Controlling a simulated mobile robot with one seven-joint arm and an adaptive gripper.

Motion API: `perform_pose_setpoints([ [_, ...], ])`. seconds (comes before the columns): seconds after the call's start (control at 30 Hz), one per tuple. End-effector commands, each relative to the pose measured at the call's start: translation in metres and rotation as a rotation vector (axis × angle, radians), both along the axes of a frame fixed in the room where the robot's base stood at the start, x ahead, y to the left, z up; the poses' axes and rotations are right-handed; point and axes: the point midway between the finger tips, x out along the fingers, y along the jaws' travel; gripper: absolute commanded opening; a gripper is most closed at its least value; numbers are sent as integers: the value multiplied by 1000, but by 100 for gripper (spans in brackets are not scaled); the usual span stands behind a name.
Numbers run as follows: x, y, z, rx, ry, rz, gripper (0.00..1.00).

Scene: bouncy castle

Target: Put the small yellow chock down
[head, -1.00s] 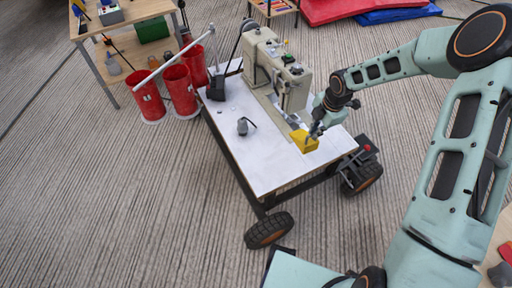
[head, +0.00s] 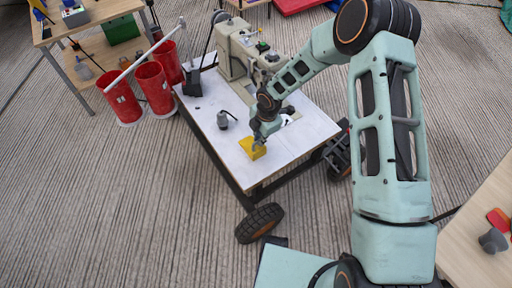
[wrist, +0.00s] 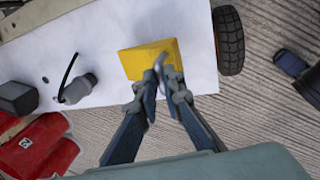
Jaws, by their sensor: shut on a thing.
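The small yellow chock (head: 252,149) is at the front part of the white-topped wheeled cart (head: 222,145). My gripper (head: 258,141) reaches down to it from the right. In the wrist view the fingers of my gripper (wrist: 160,70) are closed together on the near edge of the yellow chock (wrist: 142,58). The chock appears at or just above the white top (wrist: 110,30); I cannot tell whether it touches. The fingertips partly cover its near side.
A sewing machine (head: 238,50) stands at the back of the cart. A small grey object with a black bent rod (head: 222,121) sits left of the chock, and a dark block (head: 191,86) lies farther back. Red buckets (head: 155,88) stand on the floor at left. Bare white top surrounds the chock.

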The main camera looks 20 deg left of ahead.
Motion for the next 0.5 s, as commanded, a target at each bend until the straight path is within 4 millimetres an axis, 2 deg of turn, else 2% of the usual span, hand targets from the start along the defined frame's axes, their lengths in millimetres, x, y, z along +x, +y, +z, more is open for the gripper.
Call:
perform_pose_setpoints([
  [0.27, -7, 12, -16, 0, 0, 1, 0],
  [0.4, -7, 12, -38, -1, 1, 0, 0],
  [0.5, -6, 12, -46, 0, -1, -1, 0],
])
